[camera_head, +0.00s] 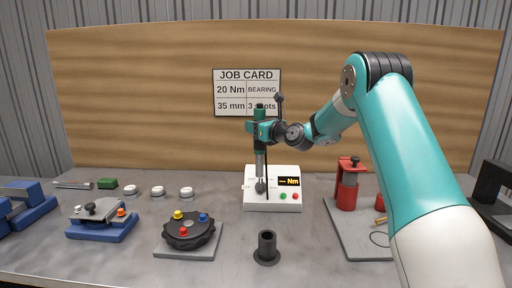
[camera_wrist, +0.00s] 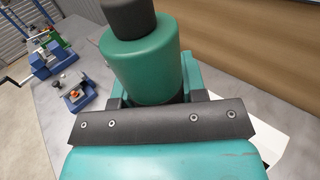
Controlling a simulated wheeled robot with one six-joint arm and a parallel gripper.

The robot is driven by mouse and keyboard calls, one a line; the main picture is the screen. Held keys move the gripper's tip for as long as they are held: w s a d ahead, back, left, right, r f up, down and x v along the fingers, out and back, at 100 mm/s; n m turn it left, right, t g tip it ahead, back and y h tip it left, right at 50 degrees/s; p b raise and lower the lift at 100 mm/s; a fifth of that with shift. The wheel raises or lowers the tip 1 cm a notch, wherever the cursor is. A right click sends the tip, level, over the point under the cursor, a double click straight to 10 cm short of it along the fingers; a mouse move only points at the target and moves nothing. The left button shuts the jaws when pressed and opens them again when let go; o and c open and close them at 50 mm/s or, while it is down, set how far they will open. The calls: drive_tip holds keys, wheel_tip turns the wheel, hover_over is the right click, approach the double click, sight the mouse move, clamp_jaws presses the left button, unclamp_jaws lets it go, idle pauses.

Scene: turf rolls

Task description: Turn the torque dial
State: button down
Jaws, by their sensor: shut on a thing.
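My gripper (camera_head: 262,131) is shut on an upright tool with a teal-green handle (camera_wrist: 144,66) and black cap (camera_wrist: 127,16). A pale shaft (camera_head: 260,165) runs down from the grip. The tool stands over a white tester box (camera_head: 288,202) with a dark "Nm" display (camera_head: 289,182) and green and red buttons. The shaft's lower end meets a dark fitting (camera_head: 261,187) on the box; whether it is seated is unclear. No part is clearly marked as the torque dial. The tool's lower part is hidden in the wrist view.
A job card (camera_head: 247,92) reads "20 Nm" and "35 mm". A black hollow holder (camera_head: 266,248) stands in front of the tester. A round black fixture (camera_head: 188,231) with coloured knobs is left, and a red device (camera_head: 348,185) right.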

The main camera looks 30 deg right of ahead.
sight(256, 114)
wheel_tip(256, 114, up, 4)
drive_tip(key=shift+f, duration=0.1)
drive_tip(key=shift+s+d, duration=0.1)
drive_tip(key=shift+d, duration=0.1)
drive_tip(key=s+d+b, duration=0.1)
drive_tip(key=s+d, duration=0.2)
drive_tip(key=d, duration=0.1)
wheel_tip(256, 114, down, 19)
drive_tip(key=p, duration=0.1)
drive_tip(key=shift+d, duration=0.2)
drive_tip(key=shift+s+f, duration=0.1)
drive_tip(key=shift+f, duration=0.05)
drive_tip(key=shift+f, duration=0.15)
drive_tip(key=c, duration=0.7)
unclamp_jaws()
